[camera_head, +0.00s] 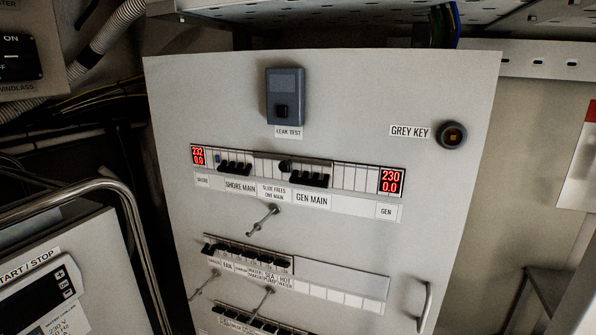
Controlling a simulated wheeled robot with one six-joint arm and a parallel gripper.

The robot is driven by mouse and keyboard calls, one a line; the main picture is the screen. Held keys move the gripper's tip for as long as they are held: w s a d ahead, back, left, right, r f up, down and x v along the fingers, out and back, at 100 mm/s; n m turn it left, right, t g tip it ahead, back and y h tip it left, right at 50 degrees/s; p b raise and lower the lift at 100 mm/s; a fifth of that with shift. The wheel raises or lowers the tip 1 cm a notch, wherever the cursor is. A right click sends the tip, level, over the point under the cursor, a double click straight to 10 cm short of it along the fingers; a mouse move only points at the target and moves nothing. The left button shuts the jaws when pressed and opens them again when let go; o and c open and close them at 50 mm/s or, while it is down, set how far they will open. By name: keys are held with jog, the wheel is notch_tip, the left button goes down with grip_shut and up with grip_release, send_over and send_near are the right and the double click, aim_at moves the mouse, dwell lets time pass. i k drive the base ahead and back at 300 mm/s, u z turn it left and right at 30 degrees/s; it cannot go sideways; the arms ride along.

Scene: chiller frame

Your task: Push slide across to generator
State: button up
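A white electrical panel (350,100) fills the middle of the head view. Its upper breaker row has black SHORE MAIN switches (235,168) on the left and black GEN MAIN switches (309,180) on the right. A label reading SLIDE FREES ONE MAIN (273,190) sits between their labels. A small dark round knob (284,166), which looks like the slide's knob, is at the left edge of the GEN MAIN switches. The slide's own outline is hard to make out. My gripper is not in view.
Red displays read 232 (198,155) at left and 230 (391,181) at right. A metal lever (263,217) sticks out below the row. A leak test box (285,96), a grey key switch (452,135) and a door handle (425,306) are also on the panel. A bent metal rail (130,225) stands at left.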

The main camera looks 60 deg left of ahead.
aim_at(284, 166)
jog(key=k, duration=0.6)
jog(key=u, duration=0.85)
jog(key=i, duration=0.45)
